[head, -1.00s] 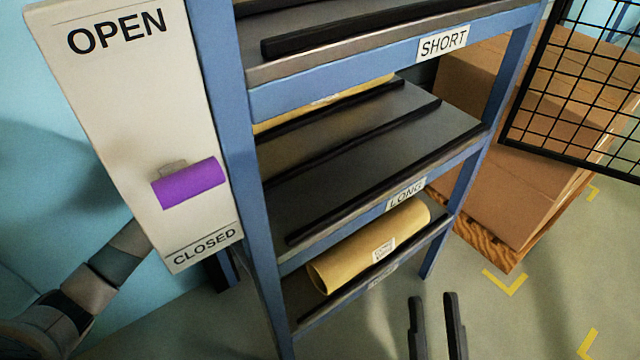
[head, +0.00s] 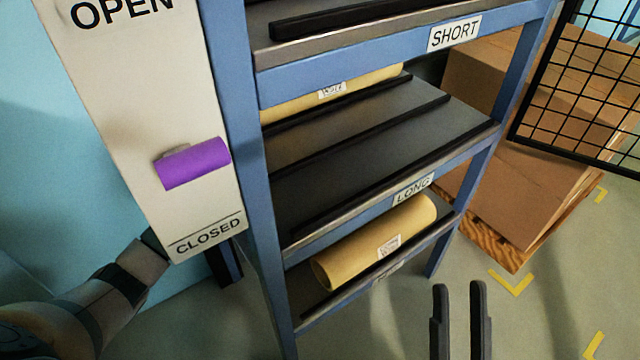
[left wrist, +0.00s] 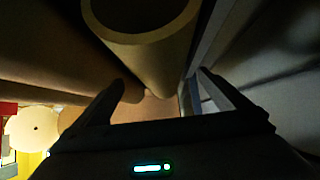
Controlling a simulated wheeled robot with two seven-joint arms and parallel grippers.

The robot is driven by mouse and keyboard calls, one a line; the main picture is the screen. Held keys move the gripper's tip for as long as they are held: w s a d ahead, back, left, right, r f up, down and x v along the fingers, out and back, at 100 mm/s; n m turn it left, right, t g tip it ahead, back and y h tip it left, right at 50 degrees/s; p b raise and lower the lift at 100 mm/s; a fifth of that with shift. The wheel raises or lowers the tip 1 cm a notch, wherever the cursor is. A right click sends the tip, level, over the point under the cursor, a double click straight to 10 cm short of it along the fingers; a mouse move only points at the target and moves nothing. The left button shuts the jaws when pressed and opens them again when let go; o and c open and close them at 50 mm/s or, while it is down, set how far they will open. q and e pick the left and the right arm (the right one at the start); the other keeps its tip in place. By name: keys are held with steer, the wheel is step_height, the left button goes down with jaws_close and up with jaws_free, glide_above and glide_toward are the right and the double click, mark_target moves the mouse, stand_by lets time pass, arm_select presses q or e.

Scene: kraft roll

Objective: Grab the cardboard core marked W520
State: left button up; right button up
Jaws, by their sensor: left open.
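A tan cardboard core (head: 375,242) lies on the lower shelf, its open end facing left and front. Another tan core (head: 365,83) lies at the back of the shelf above, partly hidden by the shelf edge. Both bear small white labels that I cannot read surely, so I cannot tell which is W520. My right gripper (head: 460,290) is open and empty, in front of and right of the lower core. My left gripper is hidden behind the panel in the head view. In the left wrist view the left gripper (left wrist: 162,92) is open, with a hollow core (left wrist: 160,60) just beyond its fingers.
A blue rack (head: 350,75) carries SHORT and LONG signs. An OPEN/CLOSED panel (head: 150,100) with a purple handle (head: 192,163) covers its left. Brown boxes (head: 520,190) on a pallet and a black wire grid (head: 590,100) stand at right. The floor in front is clear.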

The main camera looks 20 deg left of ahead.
arm_select(q)
steer(key=shift+w+d, duration=0.75)
steer(key=shift+w, duration=0.25)
steer(key=shift+w+d, duration=0.25)
steer(key=shift+w, duration=0.05)
arm_select(e)
steer(key=shift+w+d+r+t, duration=0.1)
steer(key=shift+d+r+t, duration=0.2)
steer(key=shift+r, duration=0.25)
steer(key=shift+w+d+r+t, duration=0.15)
steer(key=shift+r+t, duration=0.15)
steer(key=shift+r, duration=0.2)
steer(key=shift+s+f, duration=0.1)
